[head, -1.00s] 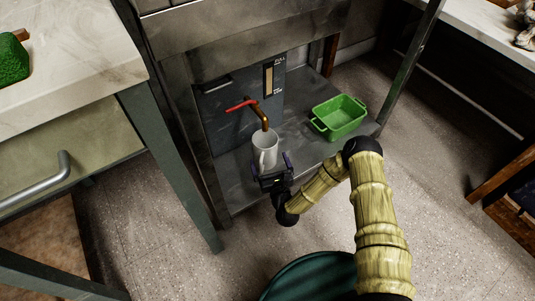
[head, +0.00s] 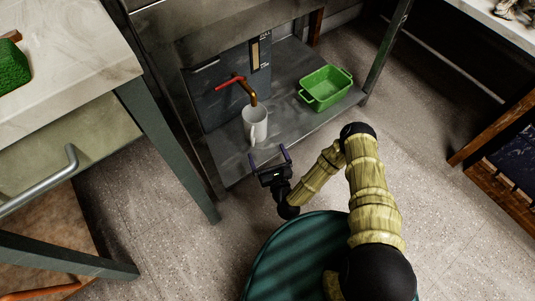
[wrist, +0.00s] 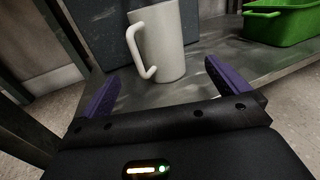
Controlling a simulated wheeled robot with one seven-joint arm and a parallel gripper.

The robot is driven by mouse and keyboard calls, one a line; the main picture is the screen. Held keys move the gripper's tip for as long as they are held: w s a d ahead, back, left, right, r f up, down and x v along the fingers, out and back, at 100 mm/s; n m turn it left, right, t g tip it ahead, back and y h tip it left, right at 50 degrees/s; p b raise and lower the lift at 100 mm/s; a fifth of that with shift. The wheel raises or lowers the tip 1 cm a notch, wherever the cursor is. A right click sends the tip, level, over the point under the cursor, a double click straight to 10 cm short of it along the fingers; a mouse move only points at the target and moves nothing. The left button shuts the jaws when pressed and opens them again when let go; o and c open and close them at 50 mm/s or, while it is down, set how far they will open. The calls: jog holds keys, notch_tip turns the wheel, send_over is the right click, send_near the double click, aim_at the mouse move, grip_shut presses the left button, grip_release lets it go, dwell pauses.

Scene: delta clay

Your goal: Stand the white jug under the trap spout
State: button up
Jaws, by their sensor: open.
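The white jug (head: 256,127) stands upright on the low metal shelf, its mouth just below the end of the copper trap spout (head: 251,95). The spout has a red lever (head: 231,82) and comes out of a grey box (head: 226,96).
A green basin (head: 326,88) sits on the shelf (head: 285,125) to the right of the jug. A metal leg (head: 165,145) and a counter (head: 75,60) stand at the left. The floor in front of the shelf is clear.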

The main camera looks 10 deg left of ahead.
dwell(0.3)
jog(key=w+d+r+n+g, duration=0.2)
jog(key=w+r+n+g, duration=0.45)
jog(key=n, duration=0.65)
jog(key=w+d+r+n+g+h, duration=0.2)
jog(key=d+r+n+h, duration=0.3)
jog(key=d+r+n, duration=0.5)
jog(key=s+d+r+n+g+h, duration=0.4)
jog(key=s+d+r+n, duration=0.2)
jog(key=s+d+r, duration=0.8)
jog(key=s+r, duration=0.2)
jog(key=s, duration=0.1)
jog(key=shift+s+d+r+n+h, duration=0.2)
jog(key=shift+s+d+n+h, duration=0.1)
jog(key=shift+s+d, duration=0.1)
jog(key=shift+r, duration=0.1)
